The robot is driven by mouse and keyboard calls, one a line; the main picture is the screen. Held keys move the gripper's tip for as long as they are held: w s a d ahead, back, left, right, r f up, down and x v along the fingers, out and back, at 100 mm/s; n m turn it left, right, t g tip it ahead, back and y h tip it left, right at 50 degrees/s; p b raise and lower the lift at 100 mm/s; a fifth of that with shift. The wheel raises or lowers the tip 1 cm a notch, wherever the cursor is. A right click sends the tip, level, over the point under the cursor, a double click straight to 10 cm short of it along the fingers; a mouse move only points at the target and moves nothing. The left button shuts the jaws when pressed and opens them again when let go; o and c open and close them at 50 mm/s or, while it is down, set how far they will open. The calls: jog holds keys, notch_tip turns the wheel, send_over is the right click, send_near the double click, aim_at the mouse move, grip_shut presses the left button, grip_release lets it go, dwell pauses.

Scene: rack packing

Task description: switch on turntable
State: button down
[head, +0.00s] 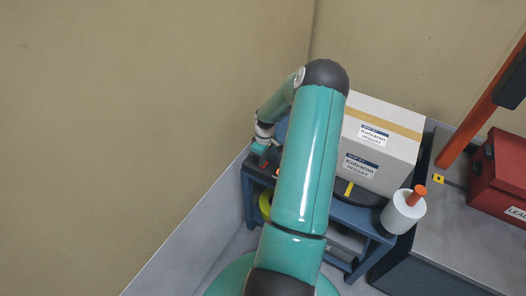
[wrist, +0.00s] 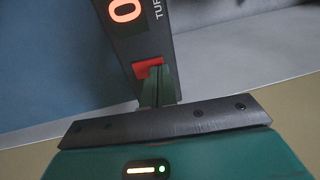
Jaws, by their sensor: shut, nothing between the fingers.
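The turntable is a dark disc (head: 362,195) on a blue stand (head: 371,228), with a large carton (head: 375,150) on it; my arm covers part of it in the head view. In the head view my gripper (head: 261,150) is at the stand's left end.
A red box (head: 499,180) sits on a grey surface (head: 455,235) further right, near an orange bar (head: 478,112). Beige walls (head: 140,110) close in the left and back.

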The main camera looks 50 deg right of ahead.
jog(key=shift+f, duration=0.35)
jog(key=shift+a+f, duration=0.15)
jog(key=shift+f, duration=0.05)
jog(key=shift+d+r, duration=0.2)
jog(key=shift+d, duration=0.6)
